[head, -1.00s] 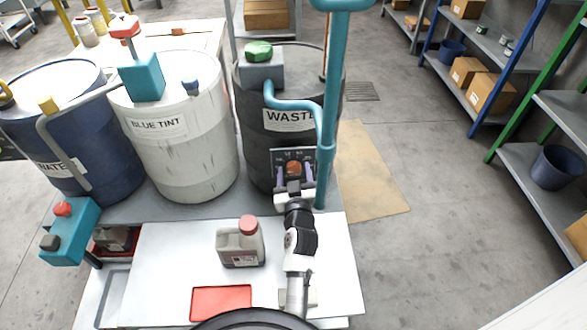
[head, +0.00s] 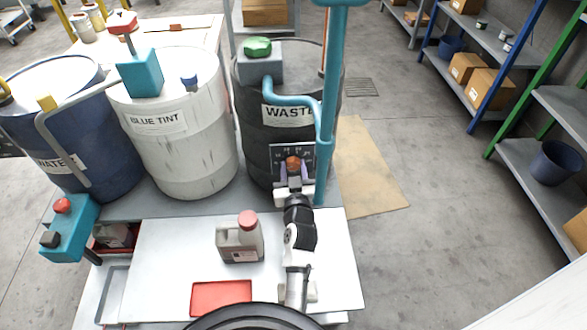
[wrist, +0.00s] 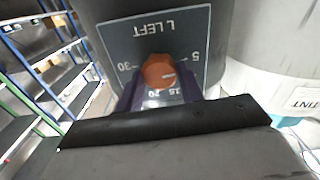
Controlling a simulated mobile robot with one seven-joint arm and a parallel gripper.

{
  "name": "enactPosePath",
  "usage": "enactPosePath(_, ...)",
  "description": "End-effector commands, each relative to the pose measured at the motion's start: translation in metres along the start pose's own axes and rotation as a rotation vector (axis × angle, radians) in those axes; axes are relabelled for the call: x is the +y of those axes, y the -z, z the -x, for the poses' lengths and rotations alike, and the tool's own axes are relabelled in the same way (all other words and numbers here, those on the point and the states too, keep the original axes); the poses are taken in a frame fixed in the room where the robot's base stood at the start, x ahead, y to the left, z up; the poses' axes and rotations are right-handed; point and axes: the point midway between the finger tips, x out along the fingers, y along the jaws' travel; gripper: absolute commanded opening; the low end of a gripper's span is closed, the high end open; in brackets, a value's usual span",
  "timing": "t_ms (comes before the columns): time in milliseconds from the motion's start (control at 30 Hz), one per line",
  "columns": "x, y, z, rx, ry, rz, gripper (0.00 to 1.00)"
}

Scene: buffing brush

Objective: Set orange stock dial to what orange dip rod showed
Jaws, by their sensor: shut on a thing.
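The orange stock dial (head: 293,162) sits on a dark plate on the front of the black WASTE drum. In the wrist view the dial (wrist: 157,70) has a white pointer mark directed right, below the 5. The plate (wrist: 180,30) reads "L LEFT", with 30 at left, 5 at right, and 15 and 20 at the bottom; the lower right is partly covered. My gripper (head: 293,171) is shut on the dial, its purple fingers (wrist: 133,94) on both sides. A thin orange-brown rod (head: 325,50) stands by the WASTE drum; no reading on it is legible.
A teal post and pipe (head: 328,110) stand close right of the dial. The BLUE TINT drum (head: 185,160) and blue WATER drum (head: 105,150) are to the left. A grey jug (head: 240,243) and red tray (head: 221,297) are on the white bench. The right floor is open.

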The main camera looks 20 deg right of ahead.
Motion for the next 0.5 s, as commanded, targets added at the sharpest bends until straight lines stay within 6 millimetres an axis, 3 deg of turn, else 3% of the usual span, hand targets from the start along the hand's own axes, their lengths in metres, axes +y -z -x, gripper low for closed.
enactPosePath(500,0.0009,0.0019,-0.0005,0.002,0.0,-0.392,0.14)
